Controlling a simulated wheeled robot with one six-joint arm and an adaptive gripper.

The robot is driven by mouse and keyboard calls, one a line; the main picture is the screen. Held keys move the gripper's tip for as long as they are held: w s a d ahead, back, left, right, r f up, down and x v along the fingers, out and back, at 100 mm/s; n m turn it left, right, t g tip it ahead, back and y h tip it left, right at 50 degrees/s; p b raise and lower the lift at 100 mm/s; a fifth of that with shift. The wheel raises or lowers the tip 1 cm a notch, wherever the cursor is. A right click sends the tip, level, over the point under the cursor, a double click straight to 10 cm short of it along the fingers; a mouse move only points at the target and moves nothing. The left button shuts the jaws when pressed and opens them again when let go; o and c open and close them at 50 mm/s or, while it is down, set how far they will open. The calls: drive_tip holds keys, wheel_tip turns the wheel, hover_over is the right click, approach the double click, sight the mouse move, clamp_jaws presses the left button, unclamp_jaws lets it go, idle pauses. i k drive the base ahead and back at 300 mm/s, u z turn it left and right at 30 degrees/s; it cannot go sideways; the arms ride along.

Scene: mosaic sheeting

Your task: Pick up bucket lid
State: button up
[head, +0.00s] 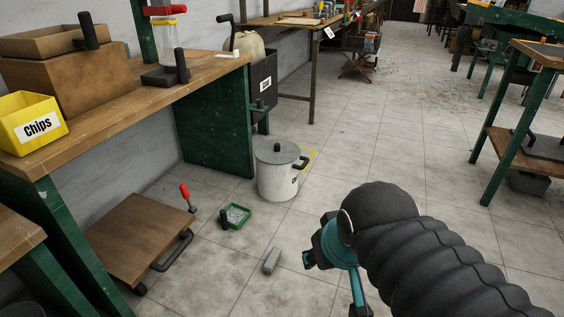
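The bucket lid (277,153) is a grey disc with a small dark knob. It sits on top of a white bucket (277,183) that stands upright on the tiled floor, with a dark handle at its right side. My gripper (312,255), at the end of the black ribbed arm, is in front of the bucket and to its right, apart from the lid. Teal and dark parts of it show, but its fingers are too unclear to tell open from shut.
A green tray (235,215) and a small grey block (271,261) lie on the floor before the bucket. A low wooden trolley (135,235) is at left, by a workbench (150,100) with green legs. A black bin (262,72) stands behind. Open floor lies right of the bucket.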

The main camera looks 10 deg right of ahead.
sight(276, 153)
drive_tip(key=z, duration=0.7)
drive_tip(key=i, duration=0.7)
drive_tip(key=z, duration=0.6)
drive_tip(key=i, duration=1.15)
drive_tip(key=u, duration=1.05)
drive_tip(key=i, duration=0.85)
drive_tip(key=u, duration=0.85)
